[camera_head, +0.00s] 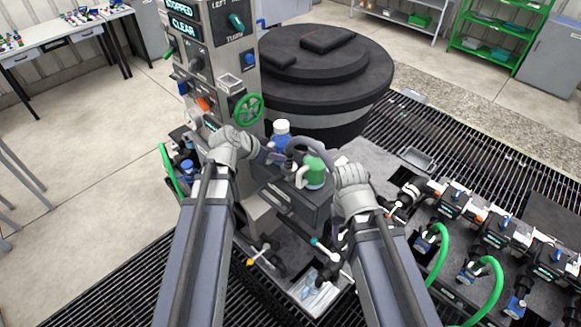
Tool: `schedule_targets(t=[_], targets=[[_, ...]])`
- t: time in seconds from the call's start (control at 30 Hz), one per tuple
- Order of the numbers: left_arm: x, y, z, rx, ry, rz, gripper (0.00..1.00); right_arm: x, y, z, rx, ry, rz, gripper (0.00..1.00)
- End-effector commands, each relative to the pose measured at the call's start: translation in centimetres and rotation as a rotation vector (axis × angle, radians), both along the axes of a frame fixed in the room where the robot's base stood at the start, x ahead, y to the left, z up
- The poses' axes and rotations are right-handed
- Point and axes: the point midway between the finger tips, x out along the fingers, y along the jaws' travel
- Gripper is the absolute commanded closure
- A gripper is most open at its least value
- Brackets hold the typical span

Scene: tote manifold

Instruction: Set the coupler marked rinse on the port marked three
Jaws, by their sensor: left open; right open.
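The markings are too small to read, so I cannot tell which coupler is rinse or which port is three. My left gripper (270,153) is open beside the control column, near a blue bottle. My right gripper (337,165) is open, close to a green and white jug. Both fingertips are partly hidden. Neither gripper is at the manifold.
The blue bottle with white cap (281,132) and the green jug (314,174) stand on a dark box between my arms. The control column (216,60) has a green handwheel (249,110). A large black round tank (350,75) stands behind. Dark floor grating (420,125) surrounds the manifold.

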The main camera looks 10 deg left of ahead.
Motion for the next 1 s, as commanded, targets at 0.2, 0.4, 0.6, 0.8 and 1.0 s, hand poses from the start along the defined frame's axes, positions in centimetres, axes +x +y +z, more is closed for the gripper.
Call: schedule_targets(t=[0.2, 0.4, 0.6, 0.8, 1.0], targets=[[2.1, -1.3, -3.0, 0.001, 0.0, -0.002, 0.58, 0.0, 0.0, -3.0, -0.001, 0.0, 0.014, 0.5], [3.6, -2.3, -4.5, -0.001, -0.001, -0.001, 0.58, 0.1, 0.0, -4.5, -0.002, 0.0, 0.022, 0.5], [3.7, -2.5, -4.5, -0.001, -0.001, -0.001, 0.58, 0.1, 0.0, -4.5, -0.002, 0.0, 0.023, 0.5], [4.8, -3.3, -6.2, -0.001, -0.001, -0.003, 0.58, 0.1, 0.0, -6.2, -0.002, 0.0, 0.022, 0.5], [6.4, -4.4, -8.1, -0.001, -0.002, -0.002, 0.58, 0.1, 0.0, -8.1, -0.001, -0.002, 0.02, 0.5]])
